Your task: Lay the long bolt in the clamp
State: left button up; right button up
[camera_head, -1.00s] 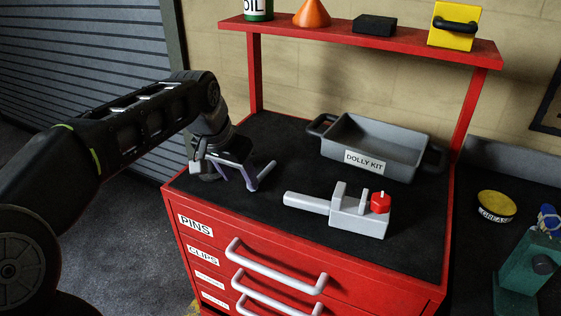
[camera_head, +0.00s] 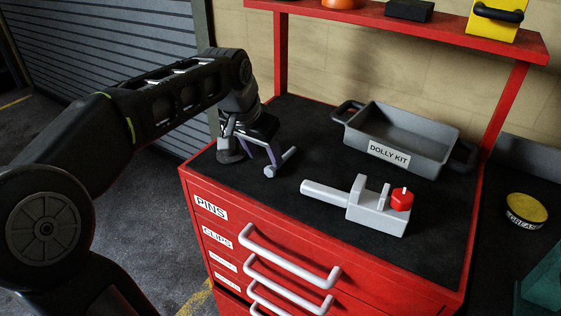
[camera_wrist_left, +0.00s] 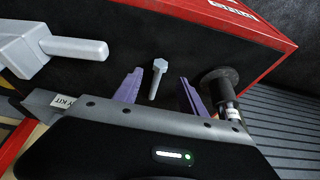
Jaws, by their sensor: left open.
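The long bolt (camera_head: 284,162) is grey and lies on the black cabinet top, towards the left. In the left wrist view the bolt (camera_wrist_left: 156,80) lies between the two purple fingers, with its hex head pointing away from the hand. My left gripper (camera_head: 262,153) is open and low over the bolt; in the wrist view the gripper (camera_wrist_left: 161,76) has a gap on both sides of it. The clamp (camera_head: 378,212) is a light grey block with a red knob and a long bar, right of the bolt. It shows partly in the wrist view (camera_wrist_left: 25,50). My right gripper is out of view.
The grey DOLLY KIT tray (camera_head: 405,139) stands behind the clamp. A dark round-based object (camera_wrist_left: 221,80) stands close beside one left finger. A red shelf (camera_head: 430,25) runs above the back. The black top in front of the clamp is clear.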

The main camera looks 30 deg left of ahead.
aim_at(269, 167)
pick_arm(q)
jog(key=x, duration=0.5)
jog(key=shift+f, duration=0.15)
jog(key=shift+c, duration=0.6)
grip_shut()
dwell(0.5)
